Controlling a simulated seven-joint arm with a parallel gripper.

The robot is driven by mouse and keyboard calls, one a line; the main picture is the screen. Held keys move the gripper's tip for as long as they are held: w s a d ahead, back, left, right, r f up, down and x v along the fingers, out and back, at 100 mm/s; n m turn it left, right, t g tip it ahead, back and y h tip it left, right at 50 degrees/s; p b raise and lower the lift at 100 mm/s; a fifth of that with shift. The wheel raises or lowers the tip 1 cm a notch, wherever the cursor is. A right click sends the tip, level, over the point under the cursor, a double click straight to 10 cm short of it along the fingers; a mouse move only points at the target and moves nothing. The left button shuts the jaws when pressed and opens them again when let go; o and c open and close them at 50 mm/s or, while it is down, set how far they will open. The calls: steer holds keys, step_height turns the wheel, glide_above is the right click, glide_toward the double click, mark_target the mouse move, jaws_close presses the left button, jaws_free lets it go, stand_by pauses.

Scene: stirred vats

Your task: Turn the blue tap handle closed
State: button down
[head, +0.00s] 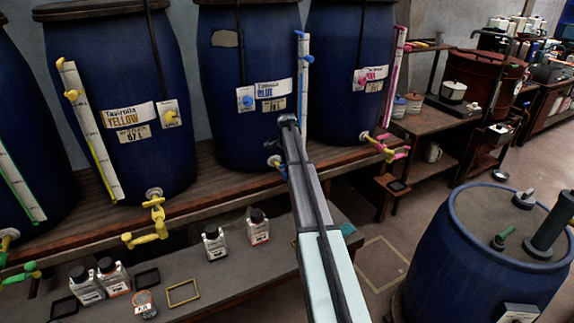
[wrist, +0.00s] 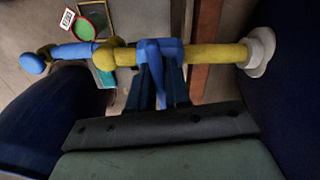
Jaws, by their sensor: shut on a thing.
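The blue tap (head: 275,162) sticks out low on the middle vat (head: 240,140), which is labelled BLUE; my arm hides part of it. In the wrist view, the tap's yellow pipe (wrist: 215,54) runs left from a pale flange on the vat to a blue spout (wrist: 33,64). The blue tap handle (wrist: 160,50) sits across the pipe and points down in the picture between my fingers. My gripper (wrist: 161,92) is shut on the handle. In the head view the fingers are hidden behind my arm.
The yellow tap (head: 150,225) stands to the left and the pink-tipped tap (head: 388,146) to the right. Bottles (head: 214,243) and small trays stand on the lower bench (head: 225,277). A blue barrel (head: 480,265) stands at the right. The floor between is open.

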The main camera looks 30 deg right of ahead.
steer(key=shift+m, duration=0.7)
steer(key=c, duration=1.1)
jaws_free()
step_height(320, 180, up, 14)
steer(key=shift+f, duration=0.1)
